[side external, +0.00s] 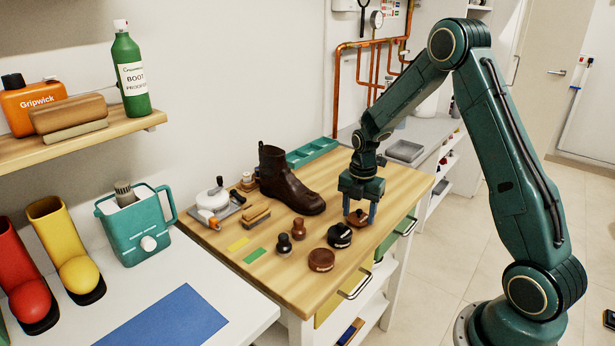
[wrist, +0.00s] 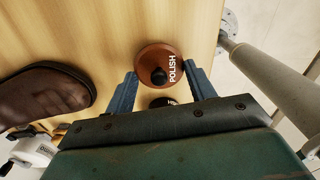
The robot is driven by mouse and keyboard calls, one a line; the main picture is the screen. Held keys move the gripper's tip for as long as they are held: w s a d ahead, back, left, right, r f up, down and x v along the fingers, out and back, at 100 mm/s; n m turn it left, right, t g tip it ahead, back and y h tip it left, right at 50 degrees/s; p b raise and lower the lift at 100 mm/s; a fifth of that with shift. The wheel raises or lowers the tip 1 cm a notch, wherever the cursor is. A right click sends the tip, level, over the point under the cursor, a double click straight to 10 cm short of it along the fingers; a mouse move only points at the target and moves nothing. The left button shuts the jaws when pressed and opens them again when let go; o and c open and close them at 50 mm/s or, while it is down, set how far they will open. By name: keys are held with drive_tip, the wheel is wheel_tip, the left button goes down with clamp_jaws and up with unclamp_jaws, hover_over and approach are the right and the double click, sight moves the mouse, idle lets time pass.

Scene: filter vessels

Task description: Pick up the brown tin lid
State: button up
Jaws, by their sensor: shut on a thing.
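The brown tin lid (wrist: 148,54) is round, with a dark knob and the white word POLISH, in the wrist view. My gripper (wrist: 163,73) has one blue finger on each side of it and is shut on it. In the side external view, my gripper (side external: 359,211) points down at the right part of the wooden table, with the brown tin lid (side external: 357,219) between its fingers. The lid is at or very near table height; I cannot tell whether it is clear of what is under it.
A black-topped tin (side external: 339,236) and another brown tin (side external: 321,260) stand close by, toward the front. A brown boot (side external: 284,184) stands behind to the left. Two small knobbed items, dark (side external: 284,244) and brown (side external: 298,229), stand left of the tins.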

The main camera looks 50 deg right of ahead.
wheel_tip(320, 180, up, 19)
idle(0.5)
drive_tip(key=shift+f, duration=0.2)
idle(0.3)
drive_tip(key=n, duration=0.7)
hover_over(322, 257)
wheel_tip(322, 257, down, 10)
drive_tip(key=f, duration=0.1)
drive_tip(key=shift+a+r, duration=0.1)
drive_tip(key=shift+r, duration=0.1)
drive_tip(key=shift+f, duration=0.15)
drive_tip(key=shift+f, duration=2.95)
drive_tip(key=shift+f, duration=0.25)
